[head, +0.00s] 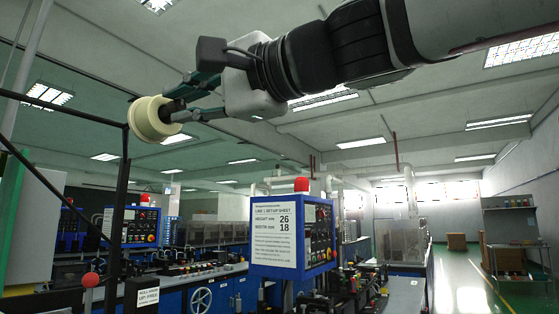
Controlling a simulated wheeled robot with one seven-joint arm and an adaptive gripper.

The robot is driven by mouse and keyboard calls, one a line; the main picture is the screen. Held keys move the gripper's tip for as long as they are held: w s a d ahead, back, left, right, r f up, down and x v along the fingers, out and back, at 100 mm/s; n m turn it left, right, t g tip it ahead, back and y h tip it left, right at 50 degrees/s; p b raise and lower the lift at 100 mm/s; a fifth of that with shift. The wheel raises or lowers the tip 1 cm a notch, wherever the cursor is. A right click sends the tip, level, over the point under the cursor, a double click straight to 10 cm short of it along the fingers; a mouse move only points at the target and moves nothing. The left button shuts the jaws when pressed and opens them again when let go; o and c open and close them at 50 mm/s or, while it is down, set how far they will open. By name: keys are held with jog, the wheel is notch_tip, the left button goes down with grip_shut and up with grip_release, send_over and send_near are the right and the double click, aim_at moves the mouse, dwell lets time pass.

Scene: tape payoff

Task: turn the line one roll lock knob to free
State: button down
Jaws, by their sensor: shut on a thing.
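A cream tape roll (147,119) is mounted high at the left, beside a dark post. A small dark knob (167,109) shows at the centre of its near face, partly covered by my fingers. My gripper (175,110) reaches in from the upper right, with its fingertips at this knob, and is shut on it. The way the knob points cannot be told. A small label (148,297) low on the post mentions the roll knob; its print is barely legible.
A dark post (122,200) and slanting bars stand below the roll. A red ball-topped handle (91,280) is at the lower left. A blue control cabinet (320,228) with a set-up sheet (277,234) stands at centre. Open floor (470,285) lies at the right.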

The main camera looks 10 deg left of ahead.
jog(key=c, duration=1.5)
grip_release()
jog(key=shift+s+d, duration=0.1)
jog(key=v, duration=1.1)
jog(key=shift+s+d, duration=0.1)
jog(key=shift+d, duration=0.3)
jog(key=shift+r, duration=0.1)
jog(key=s+d+f+h+p, duration=0.15)
jog(key=d+f+h, duration=0.3)
jog(key=f, duration=0.55)
jog(key=d+f+n+h+p, duration=0.15)
jog(key=d+f+h, duration=0.35)
jog(key=f, duration=0.5)
jog(key=d+f+h+p, duration=0.3)
jog(key=d+f, duration=0.4)
jog(key=f, duration=0.3)
jog(key=s+d+f+g+h, duration=0.1)
jog(key=s+d+f, duration=0.1)
jog(key=d+f, duration=0.1)
jog(key=s+d+f+g+h+p, duration=0.1)
jog(key=s+d+f+h, duration=0.1)
jog(key=s+d+f, duration=0.1)
jog(key=s+d+f+n+g+h, duration=0.1)
jog(key=s+d+f, duration=0.2)
jog(key=f, duration=0.1)
jog(key=shift+d+f+p, duration=0.25)
jog(key=shift+d+p, duration=0.15)
